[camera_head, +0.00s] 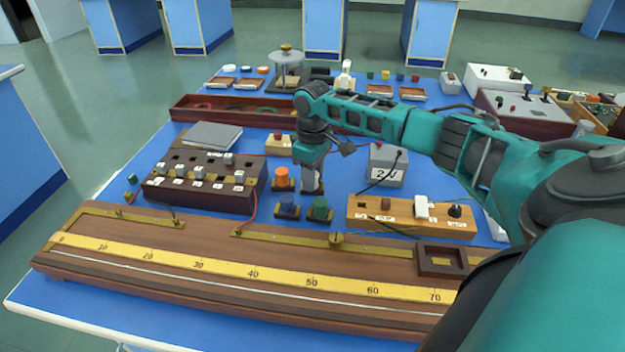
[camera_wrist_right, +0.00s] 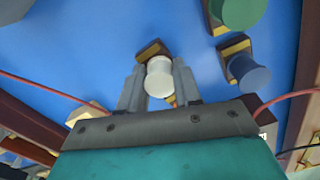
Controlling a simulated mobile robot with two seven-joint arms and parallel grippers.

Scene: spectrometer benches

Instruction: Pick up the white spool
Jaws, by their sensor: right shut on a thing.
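The white spool (camera_wrist_right: 159,78) sits between the two fingers of my right gripper (camera_wrist_right: 158,88) in the right wrist view, and the gripper is shut on it. A small dark block with a brass-coloured edge (camera_wrist_right: 151,48) shows just beyond the spool. In the head view my right gripper (camera_head: 312,182) points down among the spools, and it largely hides the white one. An orange spool (camera_head: 282,176) stands just left of it, with a blue spool (camera_head: 288,203) and a green spool (camera_head: 320,207) in front. My left gripper is not in view.
A long wooden board with a yellow scale (camera_head: 250,273) lies along the front edge. A dark box with switches (camera_head: 205,180) stands to the left, a grey box marked 2 (camera_head: 387,168) to the right. A wooden block with terminals (camera_head: 410,215) is at right front. Thin cables cross nearby.

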